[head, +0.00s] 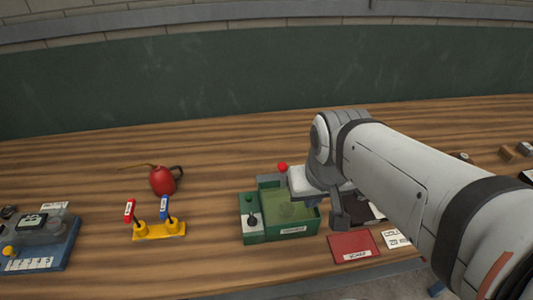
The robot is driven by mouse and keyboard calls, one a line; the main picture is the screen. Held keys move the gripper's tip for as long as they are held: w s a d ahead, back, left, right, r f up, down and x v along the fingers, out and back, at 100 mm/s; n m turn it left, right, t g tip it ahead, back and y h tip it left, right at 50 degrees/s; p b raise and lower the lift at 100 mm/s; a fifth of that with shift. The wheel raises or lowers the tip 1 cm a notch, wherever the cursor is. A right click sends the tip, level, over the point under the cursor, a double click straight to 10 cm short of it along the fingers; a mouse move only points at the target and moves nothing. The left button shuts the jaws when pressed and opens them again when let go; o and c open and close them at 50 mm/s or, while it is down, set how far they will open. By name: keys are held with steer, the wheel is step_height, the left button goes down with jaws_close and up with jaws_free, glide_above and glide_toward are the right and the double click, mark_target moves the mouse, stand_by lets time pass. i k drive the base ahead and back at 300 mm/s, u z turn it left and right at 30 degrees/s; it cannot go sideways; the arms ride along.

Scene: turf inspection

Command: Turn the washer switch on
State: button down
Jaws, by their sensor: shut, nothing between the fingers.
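A green box-shaped unit (292,232) with a small front label, too small to read surely, stands near the table's front edge; it looks like the washer. It has an open tray with a mottled green floor. On its left is a raised block with a small dark toggle switch (252,219) on a pale plate. A red ball knob (282,167) stands at its back. My gripper (340,222) is over the unit's right side, to the right of the switch and apart from it. It is shut and empty; my wrist partly hides the unit's back right.
A red labelled pad (353,247) and white cards (396,239) lie to the right. A yellow stand (158,231) with red- and blue-tagged levers, a red watering can (165,180) and a blue-grey device (40,242) are to the left. Bare wood lies between stand and unit.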

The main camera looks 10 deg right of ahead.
mark_target(252, 221)
steer(key=u, duration=0.4)
steer(key=k, duration=0.85)
steer(key=z, duration=0.35)
steer(key=i, duration=0.5)
steer(key=u, duration=0.05)
